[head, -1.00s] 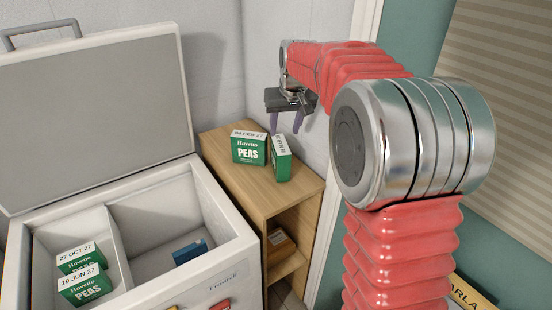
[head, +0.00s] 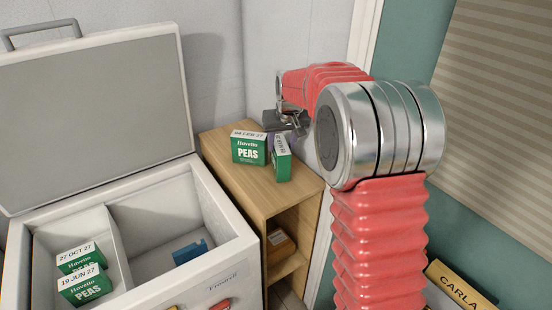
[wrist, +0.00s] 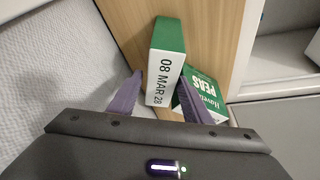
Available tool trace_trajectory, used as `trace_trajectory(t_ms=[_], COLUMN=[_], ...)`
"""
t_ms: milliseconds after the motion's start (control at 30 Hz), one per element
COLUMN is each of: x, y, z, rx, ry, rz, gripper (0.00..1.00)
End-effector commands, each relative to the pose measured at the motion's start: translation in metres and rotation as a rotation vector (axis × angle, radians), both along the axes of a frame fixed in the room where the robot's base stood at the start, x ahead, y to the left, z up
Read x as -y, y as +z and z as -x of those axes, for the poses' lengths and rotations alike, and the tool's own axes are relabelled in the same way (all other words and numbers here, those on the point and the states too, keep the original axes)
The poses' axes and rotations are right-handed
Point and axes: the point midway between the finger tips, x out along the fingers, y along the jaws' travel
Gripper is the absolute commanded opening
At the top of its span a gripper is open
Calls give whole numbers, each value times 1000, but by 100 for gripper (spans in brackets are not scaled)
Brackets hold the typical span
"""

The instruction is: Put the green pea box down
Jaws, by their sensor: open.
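Two green pea boxes stand on the wooden shelf unit. The narrow-side-on pea box (head: 281,160) reads 08 MAR 28 in the wrist view (wrist: 166,66). The other pea box (head: 249,151), dated 04 FEB 27, stands just left of it, and partly shows in the wrist view (wrist: 205,88). My gripper (head: 288,135) is just behind the 08 MAR 28 box, its fingertips mostly hidden in the head view. In the wrist view my gripper's purple fingers (wrist: 160,82) are spread either side of that box's near end. Contact cannot be told.
An open chest freezer (head: 228,237) stands at left. It holds two pea boxes (head: 82,285) in its left compartment and a blue item (head: 190,252) in the right. A brown box (head: 279,243) lies on the lower shelf. The wall is close behind my gripper.

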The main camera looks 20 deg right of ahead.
Motion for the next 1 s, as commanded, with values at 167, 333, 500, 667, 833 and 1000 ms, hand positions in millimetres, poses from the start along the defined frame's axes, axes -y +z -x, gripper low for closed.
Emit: trace_trajectory(t_ms=[167,333,500,667,833,1000], x=[0,-2,-2,-1,-1,-1], y=[-6,-24,-43,-47,-47,-47], z=[-3,-12,-21,-23,-23,-23], rx=[-1,-3,-2,1,0,0], ry=[0,0,0,0,0,0], rz=[0,0,0,0,0,0], gripper=[45,45,45,45,45,45])
